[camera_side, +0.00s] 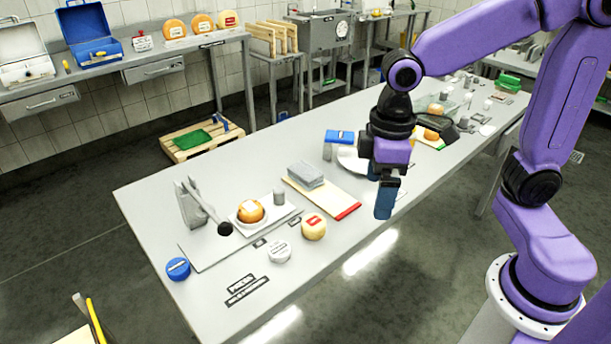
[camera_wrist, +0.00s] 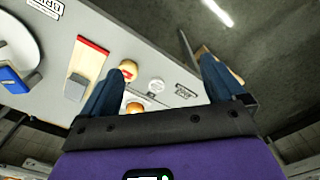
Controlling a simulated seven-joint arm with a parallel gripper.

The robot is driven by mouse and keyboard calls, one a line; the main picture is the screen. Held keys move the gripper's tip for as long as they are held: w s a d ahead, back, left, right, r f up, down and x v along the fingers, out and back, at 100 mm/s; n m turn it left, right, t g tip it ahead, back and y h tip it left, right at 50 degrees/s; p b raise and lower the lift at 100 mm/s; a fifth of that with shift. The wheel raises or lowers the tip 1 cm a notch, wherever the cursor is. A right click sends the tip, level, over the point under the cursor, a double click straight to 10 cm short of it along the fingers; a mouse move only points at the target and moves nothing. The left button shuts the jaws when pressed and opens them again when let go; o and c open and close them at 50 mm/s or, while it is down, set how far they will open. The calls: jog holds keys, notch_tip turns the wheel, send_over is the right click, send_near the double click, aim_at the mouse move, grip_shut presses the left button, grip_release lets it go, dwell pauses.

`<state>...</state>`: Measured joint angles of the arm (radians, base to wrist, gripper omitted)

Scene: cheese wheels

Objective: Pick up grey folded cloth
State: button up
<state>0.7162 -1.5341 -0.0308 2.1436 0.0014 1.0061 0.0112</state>
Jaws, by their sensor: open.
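The grey folded cloth (camera_side: 305,174) lies on a pale board (camera_side: 326,199) with a red end, near the middle of the table. In the wrist view the cloth (camera_wrist: 75,87) lies on the board (camera_wrist: 88,63), left of my fingers. My gripper (camera_side: 385,210) hangs above the table's front edge, to the right of the cloth and apart from it. In the wrist view the blue fingers of my gripper (camera_wrist: 162,68) are spread wide with nothing held between them.

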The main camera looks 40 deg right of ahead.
jog(key=w+a+m, duration=0.1)
jog(key=w+m, duration=0.1)
jog(key=w, duration=0.8)
jog(key=m, duration=0.7)
send_over(306, 170)
notch_tip(306, 170, down, 4)
notch_tip(306, 170, down, 16)
jog(key=shift+a+f, duration=0.1)
jog(key=shift+f, duration=0.15)
jog(key=c, duration=1)
